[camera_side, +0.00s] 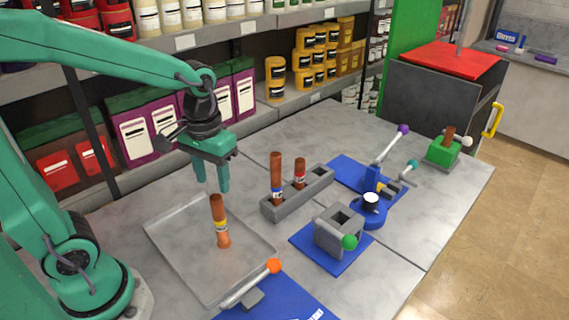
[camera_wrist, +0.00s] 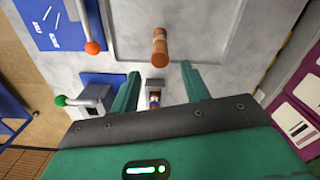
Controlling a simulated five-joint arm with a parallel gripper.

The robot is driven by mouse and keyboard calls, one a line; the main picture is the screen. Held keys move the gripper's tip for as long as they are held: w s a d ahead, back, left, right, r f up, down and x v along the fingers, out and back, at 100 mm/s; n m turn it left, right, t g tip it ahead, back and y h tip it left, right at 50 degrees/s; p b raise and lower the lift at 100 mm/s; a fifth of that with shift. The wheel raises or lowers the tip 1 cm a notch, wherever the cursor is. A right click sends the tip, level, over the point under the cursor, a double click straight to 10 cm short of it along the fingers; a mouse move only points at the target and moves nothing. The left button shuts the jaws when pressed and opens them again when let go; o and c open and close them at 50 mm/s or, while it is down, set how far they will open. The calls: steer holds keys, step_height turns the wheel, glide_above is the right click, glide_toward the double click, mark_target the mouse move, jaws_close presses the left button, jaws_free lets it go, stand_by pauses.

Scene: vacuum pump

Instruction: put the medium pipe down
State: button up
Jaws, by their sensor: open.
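A copper pipe with a yellow band (camera_side: 218,222), which looks like the medium pipe, stands nearly upright in the clear tray (camera_side: 165,246). It also shows in the wrist view (camera_wrist: 159,47), beyond my fingertips.
A grey block with a green-knobbed handle (camera_side: 338,232) sits on a blue mat right of the tray. An orange-knobbed lever (camera_side: 252,284) stands at the tray's front edge. A blue pump-like fixture (camera_side: 370,207) is farther right. Shelves of containers (camera_side: 235,100) line the back.

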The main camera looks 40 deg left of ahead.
steer(key=shift+r, duration=1.35)
steer(key=s+a+r+m+t, duration=0.1)
steer(key=s+r+m+t, duration=0.2)
steer(key=s+t, duration=0.2)
steer(key=shift+s+r+t, duration=0.3)
steer(key=shift+r, duration=0.1)
stand_by(1.1)
